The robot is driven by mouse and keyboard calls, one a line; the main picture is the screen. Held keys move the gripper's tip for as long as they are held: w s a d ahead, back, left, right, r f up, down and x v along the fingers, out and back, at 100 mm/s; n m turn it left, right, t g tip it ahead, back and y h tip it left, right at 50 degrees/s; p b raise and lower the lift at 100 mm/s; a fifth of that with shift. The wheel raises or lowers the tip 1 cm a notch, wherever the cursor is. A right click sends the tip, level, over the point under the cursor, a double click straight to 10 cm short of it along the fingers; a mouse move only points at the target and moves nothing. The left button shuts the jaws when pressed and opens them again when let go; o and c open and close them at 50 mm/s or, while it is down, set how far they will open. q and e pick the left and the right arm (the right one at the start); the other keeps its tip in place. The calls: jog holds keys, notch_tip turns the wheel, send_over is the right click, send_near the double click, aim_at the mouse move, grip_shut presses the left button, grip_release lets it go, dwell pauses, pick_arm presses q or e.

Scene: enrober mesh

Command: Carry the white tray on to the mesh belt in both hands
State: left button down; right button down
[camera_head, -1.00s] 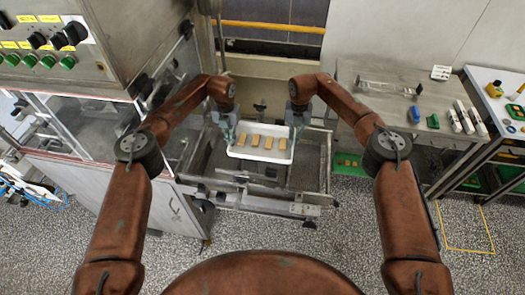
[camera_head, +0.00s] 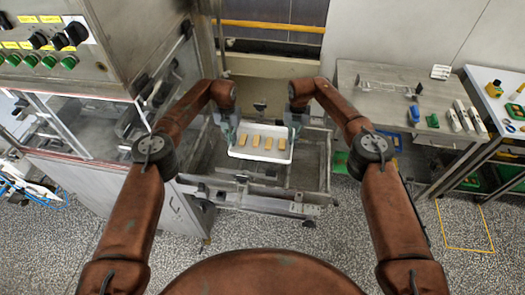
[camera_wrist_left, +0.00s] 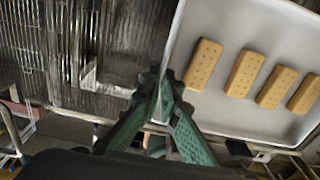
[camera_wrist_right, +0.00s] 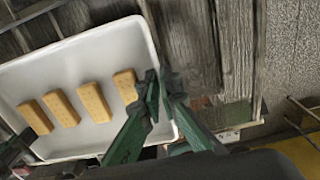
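The white tray (camera_head: 262,158) holds several tan biscuits in a row and looks about level over the mesh belt frame. My left gripper (camera_head: 230,130) is shut on its left rim; the left wrist view shows the fingers (camera_wrist_left: 165,90) at the tray edge (camera_wrist_left: 250,30). My right gripper (camera_head: 295,124) is shut on the right rim, with its fingers (camera_wrist_right: 158,88) against the tray wall (camera_wrist_right: 70,70) in the right wrist view. The mesh belt (camera_wrist_left: 30,50) shows beside the tray in the left wrist view. I cannot tell whether the tray touches it.
A steel machine with a control panel (camera_head: 50,45) stands on the left. The belt's front rail (camera_head: 260,203) runs below the tray. A steel table (camera_head: 375,100) with small items stands right, beside a second bench (camera_head: 490,95). A yellow bar (camera_head: 270,26) crosses the back.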

pick_arm(q)
jog(key=shift+a+f, duration=0.15)
jog(key=shift+f, duration=0.05)
pick_arm(e)
jog(key=shift+d+f, duration=0.2)
